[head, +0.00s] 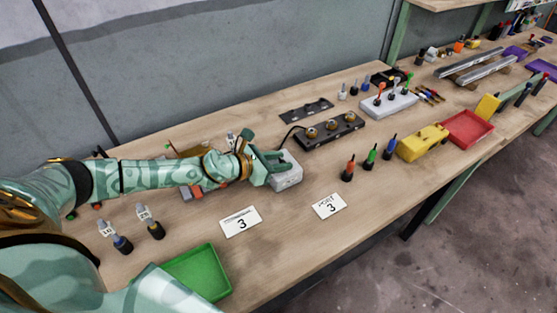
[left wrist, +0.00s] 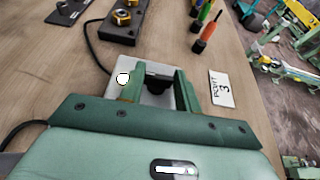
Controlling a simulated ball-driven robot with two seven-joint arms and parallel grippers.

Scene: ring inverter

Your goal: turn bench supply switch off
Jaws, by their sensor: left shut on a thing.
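The bench supply, a small light grey box (head: 288,180), sits on the wooden bench with a black cable running from its back. In the left wrist view its top (left wrist: 112,63) shows a bright white round spot beside one finger. My left gripper (head: 268,163) is at the box, its fingers over the top face. In the left wrist view, a dark switch (left wrist: 156,86) sits between the two fingers, and the gripper is shut on it. The fingers partly hide the switch, so its position cannot be told. My right gripper is not in view.
A black strip with brass-coloured knobs (head: 330,131) stands behind the box. Red, green and blue-handled tools (head: 371,155) stand to the right. Two white cards marked 3 (head: 241,222) lie in front. A green tray (head: 198,272) is at the near edge.

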